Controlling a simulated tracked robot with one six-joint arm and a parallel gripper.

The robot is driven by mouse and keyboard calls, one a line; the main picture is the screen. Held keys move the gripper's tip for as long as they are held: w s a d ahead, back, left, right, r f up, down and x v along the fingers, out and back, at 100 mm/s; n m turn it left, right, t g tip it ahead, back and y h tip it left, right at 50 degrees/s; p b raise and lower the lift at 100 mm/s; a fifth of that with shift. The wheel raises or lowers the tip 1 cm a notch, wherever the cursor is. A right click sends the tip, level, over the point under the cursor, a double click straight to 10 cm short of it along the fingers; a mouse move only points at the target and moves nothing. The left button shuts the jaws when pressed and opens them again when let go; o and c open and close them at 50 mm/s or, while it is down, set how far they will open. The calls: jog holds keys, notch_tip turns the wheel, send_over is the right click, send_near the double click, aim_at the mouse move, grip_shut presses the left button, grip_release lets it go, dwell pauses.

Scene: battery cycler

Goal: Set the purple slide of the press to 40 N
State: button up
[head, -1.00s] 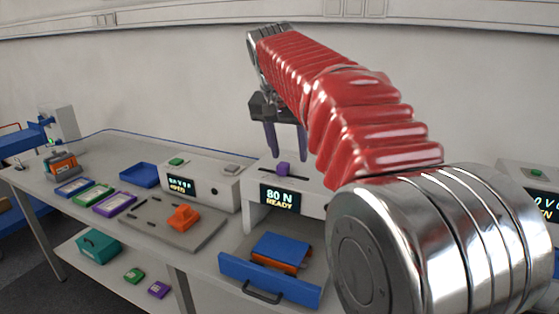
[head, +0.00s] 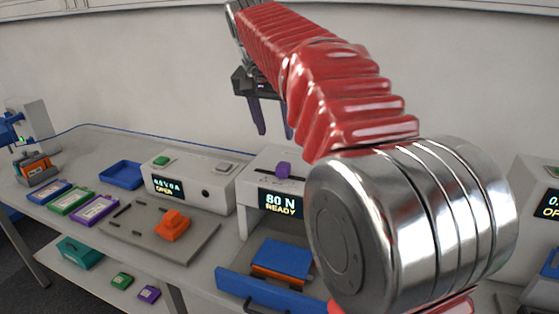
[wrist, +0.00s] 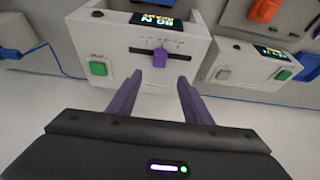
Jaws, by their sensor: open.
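The press (head: 255,166) is a white box with a dark display (head: 281,202) reading "80 N READY". Its purple slide (head: 283,170) stands up from a dark slot on top. In the wrist view the slide (wrist: 160,60) sits near the middle of the slot (wrist: 138,49), beside small scale marks too fine to read. My gripper (head: 276,135) is open and empty, above and behind the slide in the head view. In the wrist view its two purple fingers (wrist: 159,85) point toward the slide, one to each side, short of it and not touching.
The press's blue drawer (head: 270,292) is open, with a blue and orange block (head: 283,262) in it. A green button (wrist: 98,68) is on the press. A white cycler box (head: 190,185) stands to the left, near a grey plate (head: 190,238) with an orange part (head: 173,225).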

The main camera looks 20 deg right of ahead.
aim_at(282, 165)
jog(key=shift+f, duration=0.1)
jog(key=x, duration=1.3)
jog(key=shift+w+d+f, duration=0.1)
jog(key=shift+w+f, duration=0.05)
jog(key=shift+f, duration=0.15)
jog(key=shift+c, duration=0.7)
grip_shut()
